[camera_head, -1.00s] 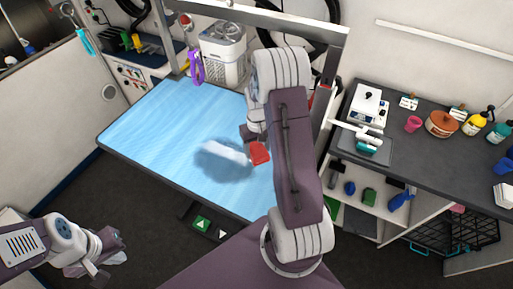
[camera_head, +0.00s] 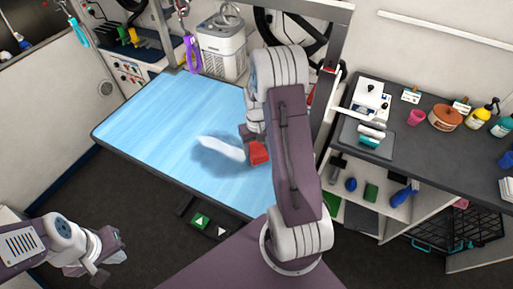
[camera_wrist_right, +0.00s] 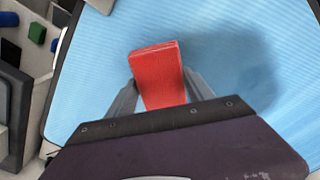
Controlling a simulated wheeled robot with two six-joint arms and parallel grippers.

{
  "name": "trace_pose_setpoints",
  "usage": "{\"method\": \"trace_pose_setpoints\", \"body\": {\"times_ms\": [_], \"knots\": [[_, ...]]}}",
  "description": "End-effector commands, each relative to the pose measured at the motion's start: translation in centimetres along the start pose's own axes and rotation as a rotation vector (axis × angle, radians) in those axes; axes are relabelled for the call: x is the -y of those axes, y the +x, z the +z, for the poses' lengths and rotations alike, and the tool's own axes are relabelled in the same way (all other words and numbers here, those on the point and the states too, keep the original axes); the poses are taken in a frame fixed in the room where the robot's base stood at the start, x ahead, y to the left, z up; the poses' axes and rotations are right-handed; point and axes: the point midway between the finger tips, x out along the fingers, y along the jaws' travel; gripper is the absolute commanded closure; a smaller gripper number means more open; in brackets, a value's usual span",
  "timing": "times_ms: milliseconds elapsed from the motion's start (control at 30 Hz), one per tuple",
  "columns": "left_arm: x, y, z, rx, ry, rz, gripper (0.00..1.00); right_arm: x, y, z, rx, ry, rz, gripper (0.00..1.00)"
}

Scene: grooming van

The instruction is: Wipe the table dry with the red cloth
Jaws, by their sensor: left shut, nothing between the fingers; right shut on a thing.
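The red cloth (camera_head: 259,153) is held by my right gripper (camera_wrist_right: 160,88), which is shut on it. In the wrist view the cloth (camera_wrist_right: 159,70) is a folded red block between the fingers, over the blue table. I cannot tell if it touches the surface. The blue table (camera_head: 150,125) has a dark wet patch (camera_head: 215,166) with a white glare streak, just left of the cloth; the patch (camera_wrist_right: 240,70) also shows right of the cloth in the wrist view. My right arm hides the table's right part. My left gripper (camera_head: 98,275) is shut and empty, off the table at lower left.
A purple loop (camera_head: 192,54) hangs at the table's back edge, near a white machine (camera_head: 223,45). A dark counter (camera_head: 400,150) with bottles, a pot and a scale-like device stands at right, over shelves. Dark floor is free at the table's front left.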

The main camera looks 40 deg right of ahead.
Motion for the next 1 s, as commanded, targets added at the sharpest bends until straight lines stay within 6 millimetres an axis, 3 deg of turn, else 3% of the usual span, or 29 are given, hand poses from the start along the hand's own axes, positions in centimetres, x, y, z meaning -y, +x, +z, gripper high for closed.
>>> {"method": "trace_pose_setpoints", "body": {"times_ms": [1000], "knots": [[0.0, 1.1, 0.1, 0.0, 0.0, 0.0, 1.0, 0.1, 1.8, -0.2, 0.0, -0.001, 0.0, 0.71]]}}
